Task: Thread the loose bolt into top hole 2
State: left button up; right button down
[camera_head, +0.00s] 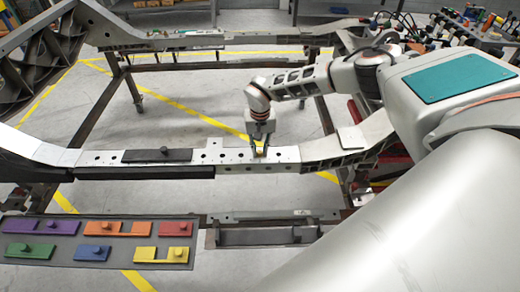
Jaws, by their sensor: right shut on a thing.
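My right gripper (260,150) points down at the grey chassis rail (225,155), near the middle of the picture. It is shut on the bolt (260,153), a small yellowish piece between its fingertips. The bolt is at or just above the rail's top face; I cannot tell how far it sits in a hole. Several dark holes show along the rail on both sides of the gripper. The hole under the bolt is hidden. My left gripper is not in view.
A tray (70,262) with coloured knobbed blocks stands at front left. A far rail (205,41) crosses behind. A cluttered bench (470,30) stands at back right. Open floor shows between the rails.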

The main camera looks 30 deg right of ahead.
jog(key=shift+s+a+f+m+p, duration=0.15)
jog(key=shift+m+p, duration=0.1)
jog(key=shift+m, duration=0.35)
jog(key=shift+s+f+m+p, duration=0.15)
jog(key=shift+m+p, duration=0.1)
jog(key=shift+m, duration=1.05)
jog(key=m, duration=0.5)
jog(key=shift+f, duration=0.15)
jog(key=m, duration=0.4)
jog(key=shift+s+a, duration=0.15)
jog(key=c, duration=1.8)
grip_release()
jog(key=shift+o, duration=0.2)
jog(key=shift+w+a+f, duration=0.1)
jog(key=shift+w+f, duration=0.1)
jog(key=shift+r, duration=0.1)
jog(key=shift+d, duration=0.2)
